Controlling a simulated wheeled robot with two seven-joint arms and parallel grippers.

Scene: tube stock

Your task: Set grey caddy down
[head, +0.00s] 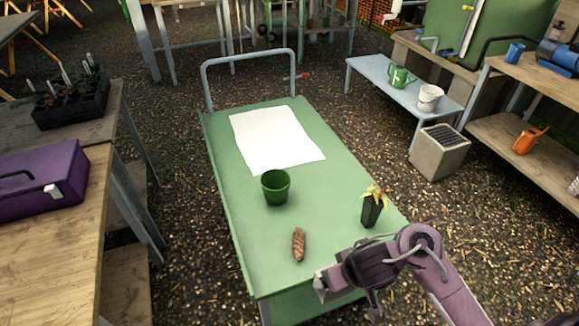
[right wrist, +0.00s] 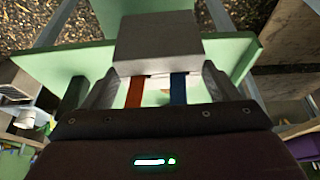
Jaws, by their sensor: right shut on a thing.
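In the right wrist view a plain grey block-like body, which I take to be the grey caddy (right wrist: 157,42), sits between the two dark fingers of my right gripper (right wrist: 158,80). The gripper is shut on it. A red strip and a blue strip show between the fingers, just below the grey body. The green cart top (right wrist: 60,72) lies behind it; I cannot tell whether they touch. In the head view my right arm reaches over the near right corner of the green cart (head: 232,190), and the caddy is not clearly seen there. My left gripper is out of view.
On the cart are a white sheet (head: 275,138), a green pot (head: 276,188), a brown ridged object (head: 298,244) and a dark pot with a yellowing plant (head: 372,210). The near left of the cart top is clear. A wooden bench with a purple toolbox (head: 40,180) stands left.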

